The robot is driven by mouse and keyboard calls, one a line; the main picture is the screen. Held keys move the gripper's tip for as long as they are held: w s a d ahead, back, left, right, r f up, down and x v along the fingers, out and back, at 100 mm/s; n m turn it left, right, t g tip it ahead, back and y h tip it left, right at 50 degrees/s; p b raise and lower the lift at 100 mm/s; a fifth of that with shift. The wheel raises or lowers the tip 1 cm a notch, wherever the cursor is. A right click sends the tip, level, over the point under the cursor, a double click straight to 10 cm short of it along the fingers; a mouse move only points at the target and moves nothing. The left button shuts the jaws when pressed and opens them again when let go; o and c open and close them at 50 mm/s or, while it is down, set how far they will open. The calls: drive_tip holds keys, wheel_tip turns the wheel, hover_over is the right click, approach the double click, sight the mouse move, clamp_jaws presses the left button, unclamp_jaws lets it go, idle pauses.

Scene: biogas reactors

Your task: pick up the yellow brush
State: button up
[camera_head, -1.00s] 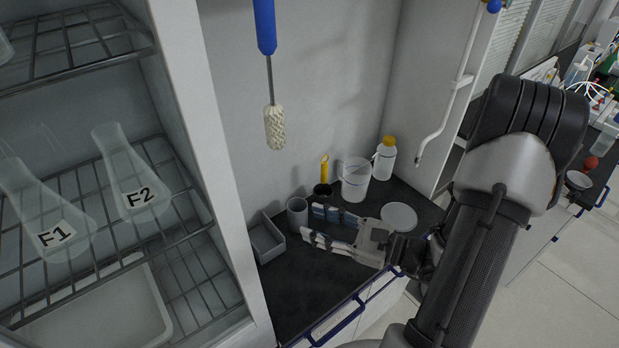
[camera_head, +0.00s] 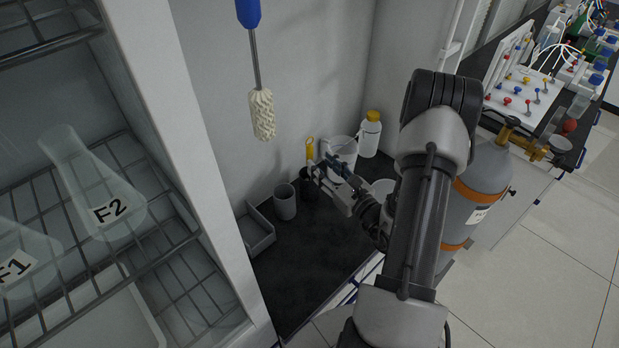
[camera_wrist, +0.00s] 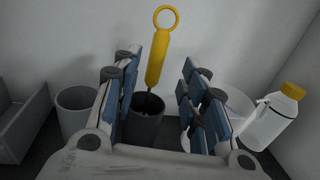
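The yellow brush (camera_wrist: 156,62) stands upright in a dark cup (camera_wrist: 146,128), its ring handle up. It also shows in the head view (camera_head: 309,148), against the back wall. My gripper (camera_head: 328,167) is at the brush in the head view. In the wrist view my gripper (camera_wrist: 163,75) is open, its blue-padded fingers wide apart. The brush shows between the fingers, nearer the left one, with no finger seen touching it. The brush's lower end is hidden in the cup.
A grey cup (camera_head: 285,201) and a grey bin (camera_head: 257,234) stand left of the dark cup. A clear beaker (camera_head: 340,152) and a yellow-capped bottle (camera_head: 370,135) stand to the right. A blue-handled brush (camera_head: 256,60) hangs on the wall. The front counter (camera_head: 300,275) is clear.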

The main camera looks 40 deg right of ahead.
sight(309, 156)
drive_tip(key=w, duration=0.4)
drive_tip(key=w+b, duration=0.1)
drive_tip(key=w, duration=0.1)
drive_tip(key=shift+a+f, duration=0.25)
drive_tip(key=shift+f, duration=0.1)
drive_tip(key=shift+w+d, duration=0.1)
drive_tip(key=shift+w, duration=0.1)
drive_tip(key=shift+r, duration=0.1)
clamp_jaws()
